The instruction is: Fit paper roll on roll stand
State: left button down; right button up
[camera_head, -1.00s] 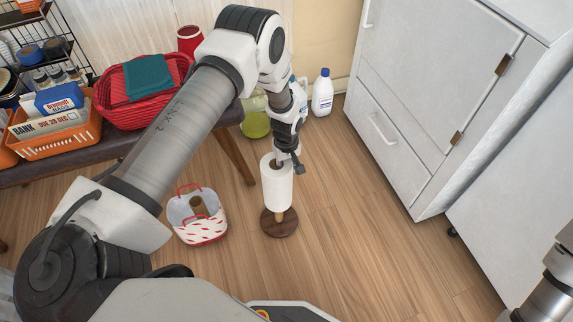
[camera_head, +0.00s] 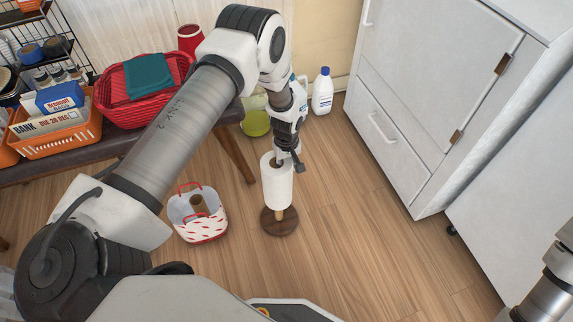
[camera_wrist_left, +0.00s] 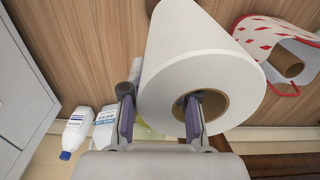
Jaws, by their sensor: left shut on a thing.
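The white paper roll (camera_head: 277,187) hangs upright over the roll stand (camera_head: 279,227), a round dark wooden base on the floor. A short piece of the light wooden post shows between the roll's lower end and the base. The rest of the post is hidden, and I cannot tell how far it reaches into the roll. My left gripper (camera_head: 285,163) is shut on the roll's upper rim. In the left wrist view, one finger sits inside the brown core of the roll (camera_wrist_left: 190,45) and the other is outside its wall. My right gripper is out of view.
A white and red patterned bag (camera_head: 200,228) with a brown-cored roll inside stands left of the stand. A bench with a red basket (camera_head: 125,112) and an orange basket (camera_head: 55,140) is behind it. White bottle (camera_head: 322,93) and cabinet (camera_head: 400,120) stand right; floor between is clear.

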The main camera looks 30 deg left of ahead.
pick_arm(q)
jog(key=shift+f, duration=0.15)
dwell(0.4)
jog(key=shift+f+b, duration=5.2)
jog(key=shift+f, duration=2.35)
jog(key=c, duration=0.8)
grip_release()
jog(key=shift+r, duration=0.1)
notch_tip(320, 180, up, 12)
jog(key=shift+f, duration=0.1)
